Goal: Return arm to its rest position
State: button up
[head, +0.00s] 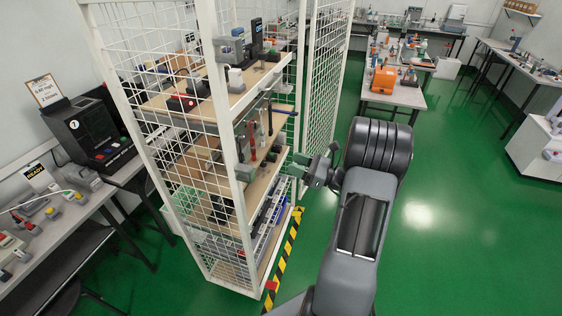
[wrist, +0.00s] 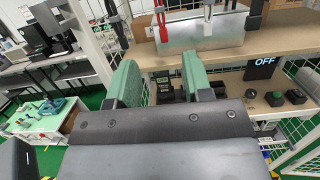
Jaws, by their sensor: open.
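My arm reaches up from the bottom of the head view, and my gripper (head: 304,166) is at the open side of the white wire cage, close to its shelves. In the wrist view my gripper (wrist: 160,80) shows two green fingers spread apart, with nothing held between them. Beyond the fingers is a wooden shelf (wrist: 215,52) with a grey metal panel (wrist: 203,32) above it. A red-handled tool (wrist: 161,20) hangs at that panel. The gripper looks apart from the shelf items, though the exact gap cannot be told.
The white cage post (head: 228,125) stands left of my arm. Yellow-black tape (head: 284,256) marks the floor by the cage. A workbench (head: 393,92) with an orange device (head: 383,80) stands behind. The green floor (head: 455,215) to the right is clear.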

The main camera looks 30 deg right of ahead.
jog(key=v, duration=0.3)
jog(key=s+a+f+n+g+h, duration=0.65)
jog(key=s+a+n+g, duration=0.4)
jog(key=n+g, duration=0.4)
jog(key=s+a+r+n+t+h, duration=0.2)
jog(key=a+r+n+h, duration=0.5)
jog(key=n, duration=0.6)
notch_tip(320, 180, up, 3)
jog(key=shift+a+r+t, duration=0.25)
jog(key=shift+a+t, duration=0.6)
jog(key=shift+a, duration=0.1)
